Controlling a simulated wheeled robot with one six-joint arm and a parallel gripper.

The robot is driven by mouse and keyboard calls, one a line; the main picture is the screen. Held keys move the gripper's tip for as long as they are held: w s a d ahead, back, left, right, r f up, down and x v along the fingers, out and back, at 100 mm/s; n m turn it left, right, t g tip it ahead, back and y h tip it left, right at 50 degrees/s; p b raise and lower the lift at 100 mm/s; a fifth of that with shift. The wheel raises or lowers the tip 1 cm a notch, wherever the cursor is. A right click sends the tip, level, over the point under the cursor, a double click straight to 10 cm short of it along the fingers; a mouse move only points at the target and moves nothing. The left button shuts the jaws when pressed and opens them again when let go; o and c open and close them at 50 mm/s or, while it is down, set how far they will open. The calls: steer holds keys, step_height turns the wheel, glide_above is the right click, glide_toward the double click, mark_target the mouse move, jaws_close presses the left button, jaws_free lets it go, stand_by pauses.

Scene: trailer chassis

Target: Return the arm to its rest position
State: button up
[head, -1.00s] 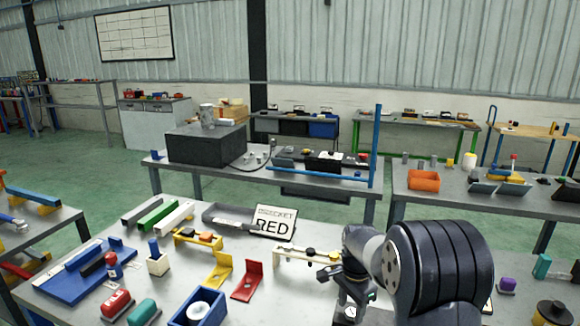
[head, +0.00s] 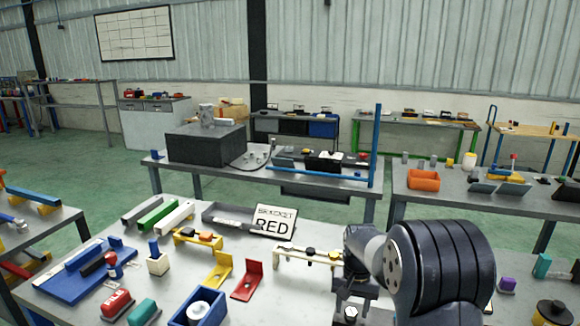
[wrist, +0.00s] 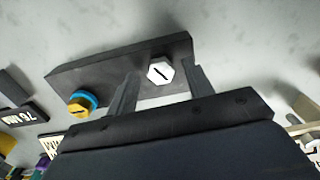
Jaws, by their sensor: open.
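My gripper (wrist: 160,68) is open, with its two dark fingers spread on either side of a white hexagonal knob (wrist: 160,71) in the wrist view. The knob has a dark slot mark and sits on a dark grey bar (wrist: 120,75). Whether the fingers touch the knob or are above it, I cannot tell. In the head view my arm (head: 440,265) reaches in from the lower right over the near table, and the gripper's fingertips are mostly hidden there.
The near table (head: 330,225) holds a RED sign (head: 273,223), a cream rail (head: 308,256), a red bracket (head: 248,282) and a blue box (head: 198,308). A yellow-and-blue knob (wrist: 80,103) sits on the bar's left end. A blue post (head: 375,145) stands behind.

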steer(key=n, duration=0.4)
steer(key=shift+d+n, duration=0.1)
steer(key=shift+n, duration=0.3)
stand_by(0.4)
